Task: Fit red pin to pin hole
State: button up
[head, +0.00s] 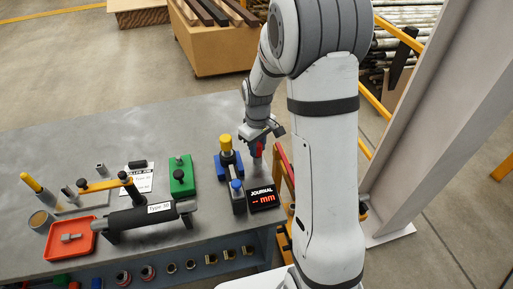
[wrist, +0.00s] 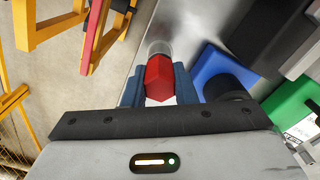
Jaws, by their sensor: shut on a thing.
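My gripper (wrist: 159,88) is shut on the red pin, its two blue fingers on either side of it. In the wrist view the red pin (wrist: 158,78) shows a faceted red head, with a round grey part (wrist: 160,48) just past it. In the head view my gripper (head: 258,146) is over the right part of the grey table, and the red pin (head: 259,151) shows as a small red patch below the wrist. I cannot make out the pin hole in either view.
A blue-based fixture with a yellow top (head: 226,145) stands close left of my gripper. The "JOURNAL" display (head: 262,198) is in front. A green block (head: 182,175), a black cylinder marked "Type 30" (head: 150,218) and a red tray (head: 70,238) lie further left. Yellow rails (head: 375,105) stand right.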

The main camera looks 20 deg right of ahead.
jog(key=shift+r+p, duration=1.35)
jog(key=shift+r, duration=0.9)
jog(key=o, duration=0.4)
jog(key=c, duration=0.4)
jog(key=shift+o, duration=0.2)
